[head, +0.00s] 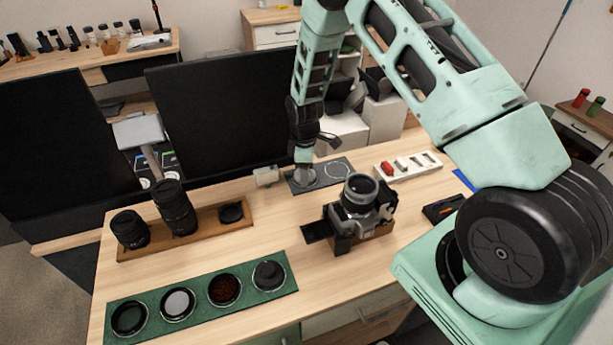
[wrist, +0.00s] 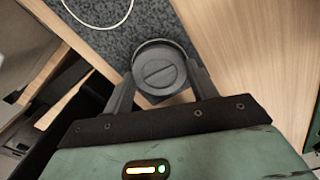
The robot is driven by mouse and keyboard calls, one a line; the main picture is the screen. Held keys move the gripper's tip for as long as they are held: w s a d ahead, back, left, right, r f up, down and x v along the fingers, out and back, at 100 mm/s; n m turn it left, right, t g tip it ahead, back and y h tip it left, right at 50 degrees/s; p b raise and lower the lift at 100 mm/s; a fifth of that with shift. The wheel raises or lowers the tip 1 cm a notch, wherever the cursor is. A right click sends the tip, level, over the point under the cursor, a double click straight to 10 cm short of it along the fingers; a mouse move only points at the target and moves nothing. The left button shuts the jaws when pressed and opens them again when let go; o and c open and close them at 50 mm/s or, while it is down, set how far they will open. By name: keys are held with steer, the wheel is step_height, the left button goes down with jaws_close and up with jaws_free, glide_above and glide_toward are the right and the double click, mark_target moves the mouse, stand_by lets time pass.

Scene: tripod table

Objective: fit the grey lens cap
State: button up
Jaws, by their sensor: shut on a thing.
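The grey lens cap (wrist: 160,68) is a round disc with a straight slot across its face. In the wrist view my gripper (wrist: 163,80) is shut on it, one finger at each side. In the head view my gripper (head: 303,172) points down at the left part of a dark grey mat (head: 326,182) with white ring outlines. I cannot tell whether the cap touches the mat. The camera (head: 370,212) stands to the right and nearer, its lens (head: 360,187) facing up, with no cap on it.
A green tray (head: 205,310) with several round filters and caps lies at the front left. A wooden board (head: 195,240) with two upright black lenses stands behind it. A white holder (head: 408,166) with small items is right of the mat. Dark monitors (head: 220,115) stand behind.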

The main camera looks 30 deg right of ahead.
steer(key=shift+r+p, duration=1.8)
steer(key=shift+r, duration=1.2)
steer(key=shift+s+r, duration=0.1)
